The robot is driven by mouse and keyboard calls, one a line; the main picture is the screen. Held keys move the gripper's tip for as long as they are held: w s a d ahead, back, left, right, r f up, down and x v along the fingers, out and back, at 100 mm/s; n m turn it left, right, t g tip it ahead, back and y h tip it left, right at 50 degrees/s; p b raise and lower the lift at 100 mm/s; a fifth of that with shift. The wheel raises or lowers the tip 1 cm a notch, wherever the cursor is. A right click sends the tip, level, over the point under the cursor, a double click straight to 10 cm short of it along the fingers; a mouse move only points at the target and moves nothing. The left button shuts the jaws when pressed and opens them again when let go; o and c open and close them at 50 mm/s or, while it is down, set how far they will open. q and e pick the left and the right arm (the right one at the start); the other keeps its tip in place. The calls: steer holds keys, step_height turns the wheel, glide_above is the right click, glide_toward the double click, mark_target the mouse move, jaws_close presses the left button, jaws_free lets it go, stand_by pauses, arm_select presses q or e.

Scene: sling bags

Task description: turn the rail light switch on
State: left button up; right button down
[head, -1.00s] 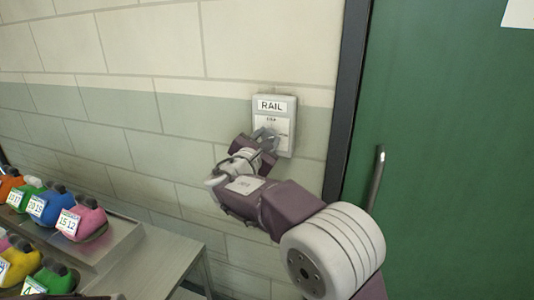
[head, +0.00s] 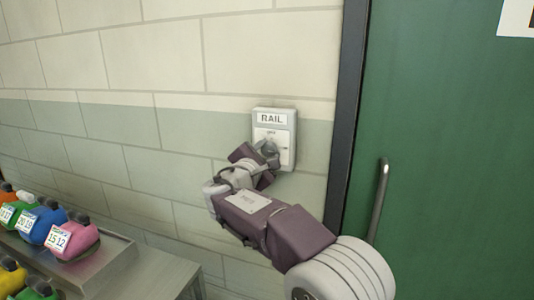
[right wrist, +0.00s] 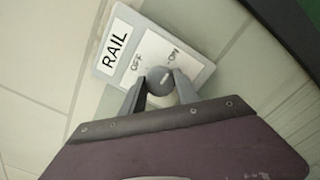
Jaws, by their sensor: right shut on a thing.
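The rail light switch is a grey box (head: 287,131) with a RAIL label, fixed to the wall left of the green door. It also shows in the right wrist view (right wrist: 105,63), with OFF and ON marked on its white plate. Its round grey knob (right wrist: 159,76) sits between the two marks; I cannot tell clearly which its small pale mark points to. My right gripper (head: 268,150) is at the switch, its two fingers (right wrist: 160,88) on either side of the knob and shut on it. My left gripper is not in view.
A green door (head: 445,130) with a dark frame and a metal handle (head: 379,200) stands to the right. A metal table (head: 165,272) at lower left holds several coloured sling bags (head: 75,238) with number tags. The wall around the switch is bare.

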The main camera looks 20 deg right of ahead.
steer(key=c, duration=0.9)
jaws_free()
steer(key=b+v, duration=0.1)
steer(key=v, duration=0.8)
